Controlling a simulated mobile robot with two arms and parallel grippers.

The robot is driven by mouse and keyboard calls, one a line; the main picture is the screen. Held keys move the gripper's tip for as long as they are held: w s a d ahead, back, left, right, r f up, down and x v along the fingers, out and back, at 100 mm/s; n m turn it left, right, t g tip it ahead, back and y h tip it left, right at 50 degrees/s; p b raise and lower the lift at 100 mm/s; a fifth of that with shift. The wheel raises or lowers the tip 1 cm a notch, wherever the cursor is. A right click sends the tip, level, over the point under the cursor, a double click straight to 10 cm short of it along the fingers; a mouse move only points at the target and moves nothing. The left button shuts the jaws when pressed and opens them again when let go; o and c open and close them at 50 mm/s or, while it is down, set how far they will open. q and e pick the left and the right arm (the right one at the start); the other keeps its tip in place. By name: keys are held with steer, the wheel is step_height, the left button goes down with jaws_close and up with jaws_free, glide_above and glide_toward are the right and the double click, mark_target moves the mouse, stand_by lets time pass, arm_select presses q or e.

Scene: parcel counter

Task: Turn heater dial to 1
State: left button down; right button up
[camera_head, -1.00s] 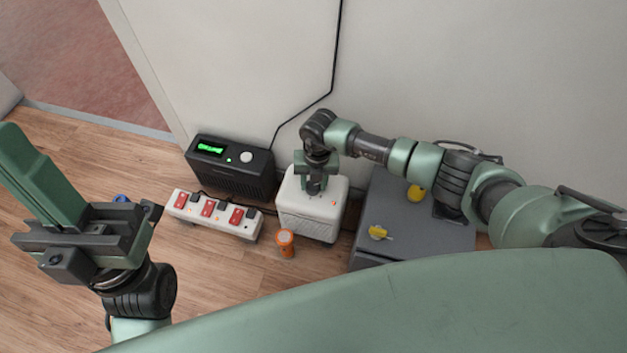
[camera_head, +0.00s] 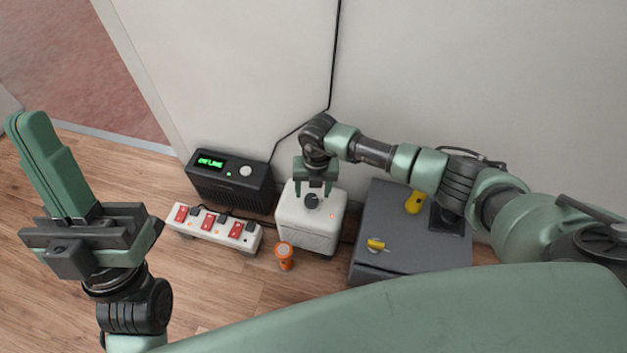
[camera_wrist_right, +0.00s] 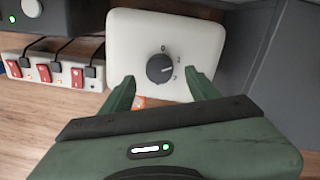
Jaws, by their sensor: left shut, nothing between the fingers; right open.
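The heater (camera_head: 325,232) is a white box on the floor against the wall, with a small orange light on its top. Its dark round dial (camera_head: 311,201) is on the top face; in the right wrist view the dial (camera_wrist_right: 159,68) has small numerals around it, including a 0 above. I cannot surely read its setting. My right gripper (camera_head: 314,189) is open just above the dial. In the right wrist view its fingertips (camera_wrist_right: 160,86) stand apart on either side, not visibly touching the dial. My left gripper (camera_head: 45,165) is shut and empty at the far left, away from the heater.
A white power strip (camera_head: 210,226) with red switches and a black box (camera_head: 225,190) with a green display stand left of the heater. An orange cylinder (camera_head: 284,258) stands in front. A grey cabinet (camera_head: 410,235) with yellow handles is close on the right.

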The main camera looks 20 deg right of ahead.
mark_target(314, 198)
step_height(314, 198, up, 4)
steer(key=shift+d+f+p, duration=0.1)
steer(key=shift+p, duration=0.6)
arm_select(q)
steer(key=w+d+f+g+y, duration=0.1)
steer(key=w+f+g+y, duration=0.1)
steer(key=w+f+g, duration=0.2)
steer(key=shift+w+d+f+g, duration=0.25)
steer(key=shift+w+g, duration=0.25)
steer(key=shift+w, duration=1.2)
steer(key=shift+r, duration=0.1)
